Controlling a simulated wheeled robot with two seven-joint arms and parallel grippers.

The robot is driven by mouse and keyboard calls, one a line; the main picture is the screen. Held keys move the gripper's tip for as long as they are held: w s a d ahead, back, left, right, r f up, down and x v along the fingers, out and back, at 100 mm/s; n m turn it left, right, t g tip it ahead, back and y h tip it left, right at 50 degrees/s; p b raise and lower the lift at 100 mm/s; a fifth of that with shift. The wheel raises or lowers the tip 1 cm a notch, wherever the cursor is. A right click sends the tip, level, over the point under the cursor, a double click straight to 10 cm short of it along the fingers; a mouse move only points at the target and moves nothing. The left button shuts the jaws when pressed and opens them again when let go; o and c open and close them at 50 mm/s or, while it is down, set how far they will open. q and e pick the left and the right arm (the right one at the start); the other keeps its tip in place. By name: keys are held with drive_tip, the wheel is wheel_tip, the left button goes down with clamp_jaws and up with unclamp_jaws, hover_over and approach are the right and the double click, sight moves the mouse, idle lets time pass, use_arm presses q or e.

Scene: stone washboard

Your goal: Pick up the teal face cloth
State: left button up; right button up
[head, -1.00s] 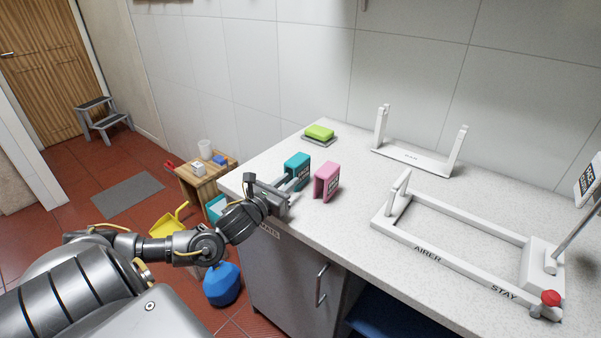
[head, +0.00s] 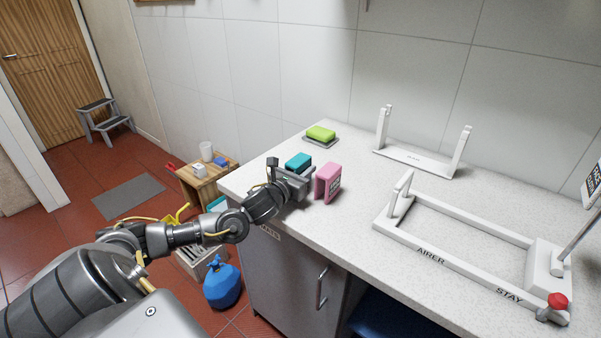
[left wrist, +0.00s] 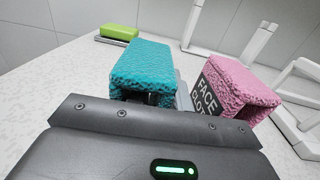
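The teal face cloth (head: 298,161) stands folded on the counter near its left end, and its top shows just beyond my left gripper (head: 302,181). In the left wrist view the teal cloth (left wrist: 145,65) is directly ahead of the gripper body. A grey finger (left wrist: 183,92) shows along its right side; the other finger is hidden. I cannot tell whether the fingers press on the cloth. The cloth's lower part is hidden by the gripper. My right gripper is not in view.
A pink face cloth (head: 328,182) stands close to the right of the gripper. A green block (head: 320,133) sits on a grey dish (head: 321,143) behind. A white rack (head: 415,161) and a white airer frame (head: 430,258) stand farther right. The counter's front edge runs below my arm.

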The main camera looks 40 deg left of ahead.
sight(305, 160)
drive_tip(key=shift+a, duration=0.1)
use_arm(q)
clamp_jaws()
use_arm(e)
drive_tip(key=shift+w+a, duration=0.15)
use_arm(q)
drive_tip(key=shift+r+p, duration=0.55)
drive_tip(key=shift+r, duration=0.05)
wheel_tip(305, 160, up, 3)
drive_tip(key=shift+f+p, duration=0.2)
drive_tip(key=shift+p, duration=0.8)
drive_tip(key=s+d+r+p, duration=0.8)
drive_tip(key=s+d+r, duration=0.1)
drive_tip(key=s, duration=0.1)
drive_tip(key=shift+s+r, duration=0.15)
drive_tip(key=shift+s, duration=0.25)
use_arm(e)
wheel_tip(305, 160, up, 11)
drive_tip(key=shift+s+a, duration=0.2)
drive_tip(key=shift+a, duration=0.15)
